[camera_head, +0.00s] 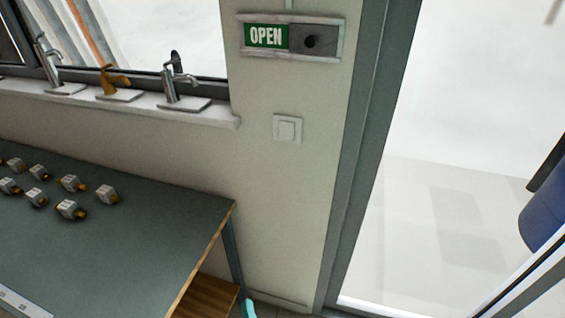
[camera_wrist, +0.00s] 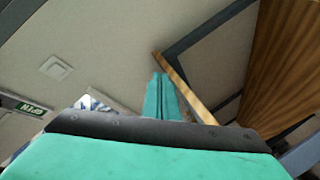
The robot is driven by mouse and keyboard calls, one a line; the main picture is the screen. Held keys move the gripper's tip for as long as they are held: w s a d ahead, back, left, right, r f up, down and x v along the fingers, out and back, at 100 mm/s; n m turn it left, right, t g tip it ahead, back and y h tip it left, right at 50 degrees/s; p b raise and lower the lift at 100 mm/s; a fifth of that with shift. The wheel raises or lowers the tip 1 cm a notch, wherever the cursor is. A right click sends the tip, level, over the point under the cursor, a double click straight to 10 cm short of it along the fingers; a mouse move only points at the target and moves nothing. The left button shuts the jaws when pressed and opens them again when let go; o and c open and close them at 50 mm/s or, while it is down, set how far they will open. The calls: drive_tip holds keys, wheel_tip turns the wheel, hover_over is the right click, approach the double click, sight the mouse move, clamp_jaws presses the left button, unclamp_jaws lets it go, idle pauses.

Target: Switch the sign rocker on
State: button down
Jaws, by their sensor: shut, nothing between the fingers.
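The sign rocker (camera_head: 287,129) is a small white square wall switch below the OPEN sign (camera_head: 266,36), between the window and the door frame. I cannot tell which way the rocker is tipped. It also shows in the wrist view (camera_wrist: 55,68), at the upper left, apart from my gripper. My gripper (camera_wrist: 160,84) has teal fingers, shut together with nothing between them. In the head view only a small teal piece of it (camera_head: 249,309) shows at the bottom edge, well below the switch.
A bench (camera_head: 120,245) with several small fittings (camera_head: 70,208) stands at the left, its corner near the wall below the switch. Taps stand on the window sill (camera_head: 160,106). A door frame (camera_head: 360,150) is on the right. The wall around the switch is clear.

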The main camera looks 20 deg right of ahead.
drive_tip(key=w+d+r+n+h, duration=0.2)
drive_tip(key=w+d+r, duration=0.1)
drive_tip(key=w+r, duration=0.4)
drive_tip(key=w+d+r+h, duration=0.2)
drive_tip(key=w+r, duration=0.1)
drive_tip(key=r, duration=0.4)
drive_tip(key=w+d+r+g+h, duration=0.1)
drive_tip(key=w+d+r+h, duration=0.1)
drive_tip(key=r, duration=0.6)
drive_tip(key=w+d+r+g+h, duration=0.1)
drive_tip(key=w+d+r, duration=0.2)
drive_tip(key=w+r, duration=0.2)
wheel_tip(320, 180, up, 4)
drive_tip(key=shift+d+f+n+h, duration=0.15)
drive_tip(key=shift+f+n+h, duration=0.15)
drive_tip(key=shift+h, duration=0.1)
drive_tip(key=shift+w, duration=0.1)
